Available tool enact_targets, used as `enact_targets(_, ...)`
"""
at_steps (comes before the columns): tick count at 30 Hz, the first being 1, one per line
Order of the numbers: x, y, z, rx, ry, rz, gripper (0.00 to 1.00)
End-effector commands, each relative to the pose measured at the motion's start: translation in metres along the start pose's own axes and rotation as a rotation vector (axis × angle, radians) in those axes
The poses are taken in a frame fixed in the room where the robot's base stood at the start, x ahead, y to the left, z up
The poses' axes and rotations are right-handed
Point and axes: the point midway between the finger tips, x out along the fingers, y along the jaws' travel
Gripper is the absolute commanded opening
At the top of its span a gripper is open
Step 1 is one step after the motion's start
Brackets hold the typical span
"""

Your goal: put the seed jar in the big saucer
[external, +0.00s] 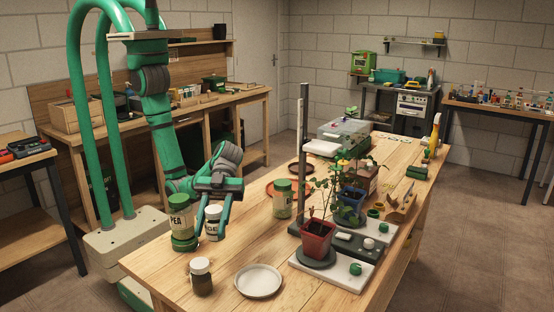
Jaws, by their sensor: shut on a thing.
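I cannot tell if this jar touches the table. A jar lettered PEA with a green lid (180,216) is just left of it, with a green round piece (184,243) below. A white saucer (258,281) lies empty at the front. Which saucer is the big one is not certain.
A small dark jar with a white lid (201,276) stands left of the white saucer. A red pot with a plant (318,238), a blue pot (350,201) and a tall dark post (303,130) crowd the middle. Bare wood lies between my gripper and the white saucer.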

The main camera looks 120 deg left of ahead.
Motion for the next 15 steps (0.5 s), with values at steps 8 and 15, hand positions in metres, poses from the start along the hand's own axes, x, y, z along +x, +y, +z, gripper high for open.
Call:
enact_targets(8,-0.005,-0.002,-0.007,-0.006,-0.001,-0.013,0.10)
enact_targets(15,-0.038,-0.037,0.024,-0.101,-0.002,-0.243,0.10)
